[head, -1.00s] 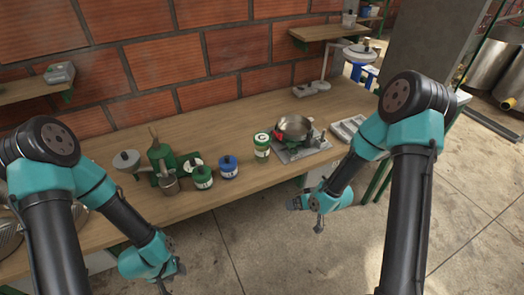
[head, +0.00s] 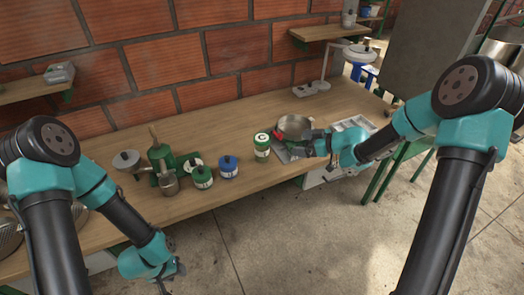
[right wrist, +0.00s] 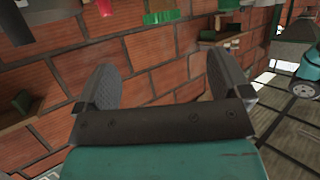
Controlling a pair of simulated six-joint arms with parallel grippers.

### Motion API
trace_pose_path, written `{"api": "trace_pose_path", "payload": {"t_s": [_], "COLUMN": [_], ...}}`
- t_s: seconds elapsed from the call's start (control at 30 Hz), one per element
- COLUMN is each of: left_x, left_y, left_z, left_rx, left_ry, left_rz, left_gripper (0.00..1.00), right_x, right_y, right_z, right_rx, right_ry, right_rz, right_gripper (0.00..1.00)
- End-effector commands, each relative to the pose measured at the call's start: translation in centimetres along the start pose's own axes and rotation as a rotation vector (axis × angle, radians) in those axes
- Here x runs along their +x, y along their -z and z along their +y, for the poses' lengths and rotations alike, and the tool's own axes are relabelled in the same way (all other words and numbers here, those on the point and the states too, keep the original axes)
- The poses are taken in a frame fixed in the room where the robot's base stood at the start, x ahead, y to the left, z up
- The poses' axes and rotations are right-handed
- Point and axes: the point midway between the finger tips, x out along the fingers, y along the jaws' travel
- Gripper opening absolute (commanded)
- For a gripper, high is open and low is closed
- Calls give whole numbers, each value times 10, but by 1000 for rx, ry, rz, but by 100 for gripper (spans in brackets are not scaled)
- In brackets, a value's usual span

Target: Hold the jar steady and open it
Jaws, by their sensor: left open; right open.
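A short green-lidded jar (head: 202,178) and a blue-lidded jar (head: 228,168) stand further left. I cannot tell which one the task means. My right gripper (head: 312,146) is over the bench's front edge beside the pan, right of the tall jar and apart from it. In the right wrist view its two fingers (right wrist: 165,85) are spread with nothing between them. My left gripper (head: 178,272) is open, low in front of the bench, below the jars.
The metal pan (head: 294,127) sits on a grey scale-like base, close to my right gripper. A green grinder-like machine (head: 161,162) stands left of the jars. A grey tray (head: 352,124) lies at the bench's right end. Bare wood (head: 225,128) lies behind the jars.

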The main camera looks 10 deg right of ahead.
Motion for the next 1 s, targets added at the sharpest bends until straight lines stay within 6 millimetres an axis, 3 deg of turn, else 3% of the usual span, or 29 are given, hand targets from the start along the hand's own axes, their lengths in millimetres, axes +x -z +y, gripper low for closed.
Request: {"api": "trace_pose_path", "payload": {"t_s": [0.27,0.8,1.0], "left_x": [0,0,0], "left_y": [0,0,0], "left_z": [0,0,0], "left_rx": [0,0,0], "left_ry": [0,0,0], "left_rz": [0,0,0], "left_gripper": [43,43,43], "right_x": [15,105,122], "right_y": [0,-1,0], "right_z": [-1,-1,-1], "right_rx": [1,1,1], "right_ry": [2,2,0], "right_rz": [-1,-2,-1], "right_gripper": [95,95,95]}}
